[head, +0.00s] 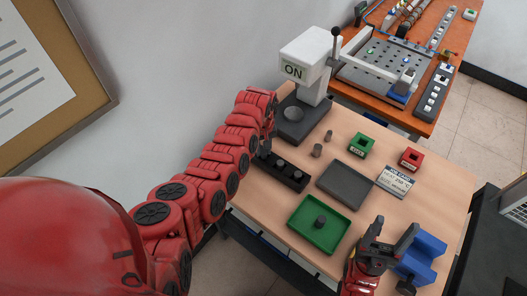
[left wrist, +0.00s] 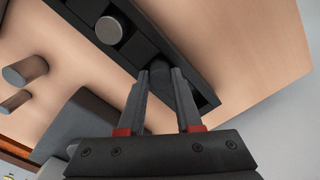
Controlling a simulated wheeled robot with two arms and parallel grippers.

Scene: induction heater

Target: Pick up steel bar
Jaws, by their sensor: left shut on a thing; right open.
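My left gripper (head: 264,150) is at the far-left end of the black rack (head: 292,180). In the left wrist view, the fingers of my left gripper (left wrist: 160,74) are shut on a dark grey steel bar (left wrist: 159,90) at the rack's end slot. Whether the bar is clear of the slot cannot be told. Another steel bar (left wrist: 109,30) stands in the rack beside it. My right gripper (head: 393,234) is open and empty near the blue block.
A green tray (head: 298,228) holds a dark cylinder (head: 320,222). A grey plate (head: 345,184), a green box (head: 361,146), a red box (head: 411,158) and a card (head: 396,181) lie nearby. The white "ON" machine (head: 308,62) stands behind my left gripper. The blue block (head: 424,255) is at front right.

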